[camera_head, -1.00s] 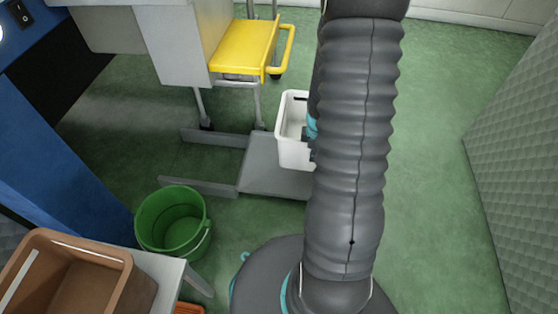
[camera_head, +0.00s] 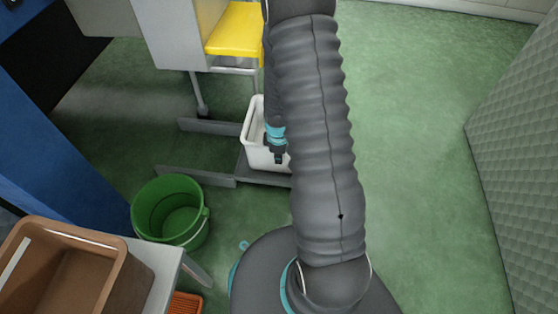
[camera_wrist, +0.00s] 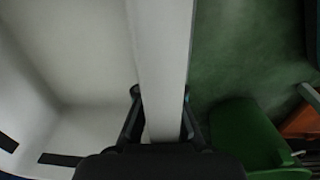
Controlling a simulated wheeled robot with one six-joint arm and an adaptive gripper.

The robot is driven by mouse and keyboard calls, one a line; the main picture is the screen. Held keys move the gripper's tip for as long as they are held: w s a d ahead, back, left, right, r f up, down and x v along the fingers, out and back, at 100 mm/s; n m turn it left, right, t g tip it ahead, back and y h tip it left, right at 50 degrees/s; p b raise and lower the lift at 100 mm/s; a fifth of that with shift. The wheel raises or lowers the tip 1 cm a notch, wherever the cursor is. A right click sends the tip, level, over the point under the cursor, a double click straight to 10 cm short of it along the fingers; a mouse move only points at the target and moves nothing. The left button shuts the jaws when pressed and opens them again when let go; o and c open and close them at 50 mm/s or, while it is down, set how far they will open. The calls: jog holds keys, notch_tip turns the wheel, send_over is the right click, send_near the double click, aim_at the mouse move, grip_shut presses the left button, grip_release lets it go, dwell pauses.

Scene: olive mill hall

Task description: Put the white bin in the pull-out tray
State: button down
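The white bin (camera_head: 254,145) is an open box at the centre of the head view, over a low grey plate. My gripper (camera_head: 279,158) is at its right side, partly behind my arm. In the wrist view, the fingers of my gripper (camera_wrist: 161,100) straddle one wall of the white bin (camera_wrist: 165,55), one inside and one outside, close against it. The bin looks upright; a gap beneath it cannot be made out. A yellow tray-like panel (camera_head: 233,28) sticks out of the grey machine behind the bin. I cannot tell whether this is the pull-out tray.
Low grey rails (camera_head: 200,177) and a thin machine leg (camera_head: 202,92) stand left of the bin. A green bucket (camera_head: 168,210) is on the floor. A brown crate (camera_head: 60,270) sits on a table at lower left. The floor at right is clear.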

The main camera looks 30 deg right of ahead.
jog(key=shift+f, duration=0.85)
jog(key=shift+f, duration=0.2)
jog(key=c, duration=1.3)
grip_release()
jog(key=shift+s+a+r+p, duration=0.1)
jog(key=shift+r+p, duration=0.3)
jog(key=shift+r, duration=1.6)
jog(key=shift+s+a+r+p, duration=0.1)
jog(key=shift+r+p, duration=0.25)
jog(key=shift+r, duration=1.6)
jog(key=shift+d, duration=0.1)
